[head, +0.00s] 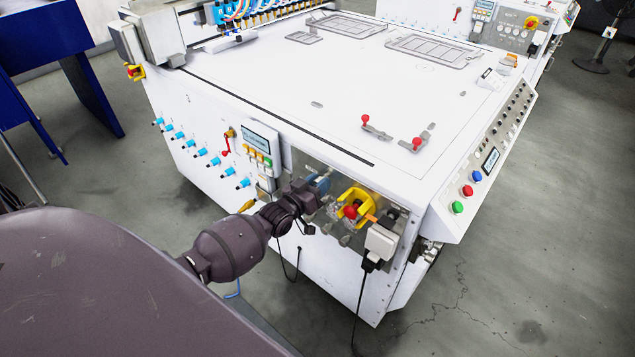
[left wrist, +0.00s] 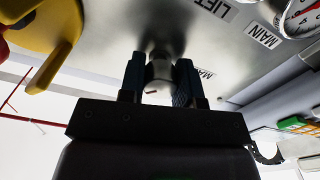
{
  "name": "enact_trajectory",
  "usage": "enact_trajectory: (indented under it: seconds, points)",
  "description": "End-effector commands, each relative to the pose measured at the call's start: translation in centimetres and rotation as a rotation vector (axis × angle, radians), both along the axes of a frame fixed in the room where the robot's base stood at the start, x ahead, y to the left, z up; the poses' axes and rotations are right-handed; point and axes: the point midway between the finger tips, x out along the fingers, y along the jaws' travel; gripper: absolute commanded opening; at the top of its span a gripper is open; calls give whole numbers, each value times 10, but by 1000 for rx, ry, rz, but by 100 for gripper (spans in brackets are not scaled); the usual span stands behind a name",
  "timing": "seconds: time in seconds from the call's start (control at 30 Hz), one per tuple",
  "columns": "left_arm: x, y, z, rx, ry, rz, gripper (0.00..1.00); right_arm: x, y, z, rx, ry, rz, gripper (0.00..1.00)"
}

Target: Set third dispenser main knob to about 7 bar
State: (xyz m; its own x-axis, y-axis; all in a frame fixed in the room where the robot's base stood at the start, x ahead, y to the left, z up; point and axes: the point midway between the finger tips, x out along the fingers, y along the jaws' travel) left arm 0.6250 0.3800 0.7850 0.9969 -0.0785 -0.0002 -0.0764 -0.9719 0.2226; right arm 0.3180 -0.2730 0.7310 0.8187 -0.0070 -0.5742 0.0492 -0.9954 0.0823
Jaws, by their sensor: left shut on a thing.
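My left gripper (head: 314,191) reaches the metal panel (head: 335,172) low on the near corner of the white machine. In the left wrist view, my left gripper (left wrist: 160,82) is shut on a pale round knob (left wrist: 159,70), with one blue-grey finger on each side. A label partly hidden by the right-hand finger, reading "MA…" (left wrist: 203,73), sits beside the knob. A round gauge with a red needle (left wrist: 302,18) is cut off at the top right, so its reading cannot be told. A "MAIN" label (left wrist: 263,35) is below it. My right gripper is out of view.
A yellow handle (left wrist: 50,45) stands close at the left in the wrist view. In the head view, a yellow-and-red switch (head: 351,210) and a grey plug (head: 381,241) with a hanging cable are right of my gripper. A small control display (head: 259,140) is above left.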

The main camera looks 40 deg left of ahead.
Motion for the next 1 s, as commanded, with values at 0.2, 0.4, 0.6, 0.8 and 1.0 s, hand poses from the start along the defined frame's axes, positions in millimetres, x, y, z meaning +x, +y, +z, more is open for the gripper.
enact_trajectory:
  seconds: [0.2,0.4,0.6,0.8,1.0]
  points:
    - [0,0,0,77,-6,0,7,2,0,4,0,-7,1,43]
    - [0,0,0,104,-8,1,7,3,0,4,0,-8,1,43]
    - [0,0,0,107,-8,1,7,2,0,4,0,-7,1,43]
    - [0,0,0,106,-8,0,34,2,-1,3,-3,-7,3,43]
    - [0,0,0,106,-8,0,56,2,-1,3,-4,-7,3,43]
